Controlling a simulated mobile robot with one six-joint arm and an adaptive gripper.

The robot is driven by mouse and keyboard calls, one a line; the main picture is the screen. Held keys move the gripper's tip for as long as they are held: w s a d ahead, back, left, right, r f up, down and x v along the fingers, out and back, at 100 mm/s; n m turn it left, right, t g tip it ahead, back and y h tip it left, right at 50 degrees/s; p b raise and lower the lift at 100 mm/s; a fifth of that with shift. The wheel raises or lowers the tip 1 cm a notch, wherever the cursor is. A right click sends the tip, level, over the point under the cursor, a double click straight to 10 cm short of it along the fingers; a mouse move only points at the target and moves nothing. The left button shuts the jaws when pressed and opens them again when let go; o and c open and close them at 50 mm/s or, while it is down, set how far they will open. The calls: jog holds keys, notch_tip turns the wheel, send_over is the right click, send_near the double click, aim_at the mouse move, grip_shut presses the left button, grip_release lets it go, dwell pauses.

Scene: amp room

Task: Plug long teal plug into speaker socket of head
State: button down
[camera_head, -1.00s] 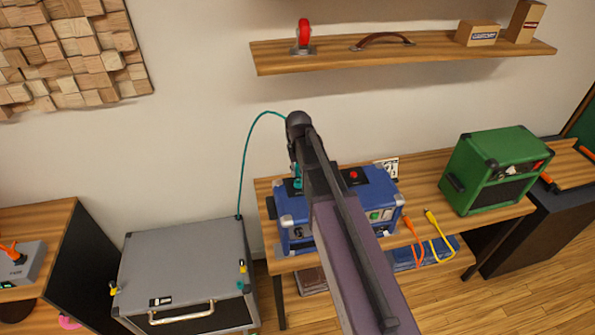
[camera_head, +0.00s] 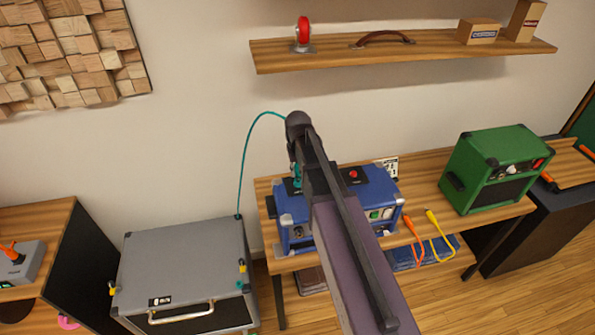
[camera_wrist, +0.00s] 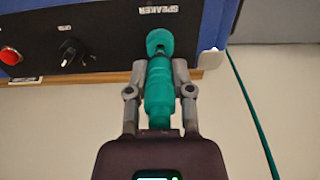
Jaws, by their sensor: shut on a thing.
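The head is a blue box (camera_head: 377,190) with a black panel, standing on a wooden table. In the wrist view its panel (camera_wrist: 103,32) shows an upside-down SPEAKER label (camera_wrist: 158,12), a black knob and a red button. My gripper (camera_wrist: 160,85) is shut on the long teal plug (camera_wrist: 158,100), one finger on each side. The plug's front end is at a round teal-rimmed spot (camera_wrist: 158,40) just below the label; I cannot tell whether it is inserted. In the head view my arm hides most of the plug. A teal cable (camera_head: 243,165) arcs down to the grey cabinet.
The grey cabinet (camera_head: 185,262) with a handle stands left of the table. Orange (camera_head: 414,240) and yellow (camera_head: 439,232) plugs with cables hang at the table's front edge. A green amp (camera_head: 497,165) stands to the right. A wooden shelf (camera_head: 400,55) is above.

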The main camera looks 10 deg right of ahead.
jog(key=shift+f+b, duration=0.95)
jog(key=shift+f, duration=0.05)
dwell(2.2)
jog(key=shift+c, duration=2.1)
grip_release()
jog(key=s, duration=1.6)
jog(key=shift+a, duration=0.1)
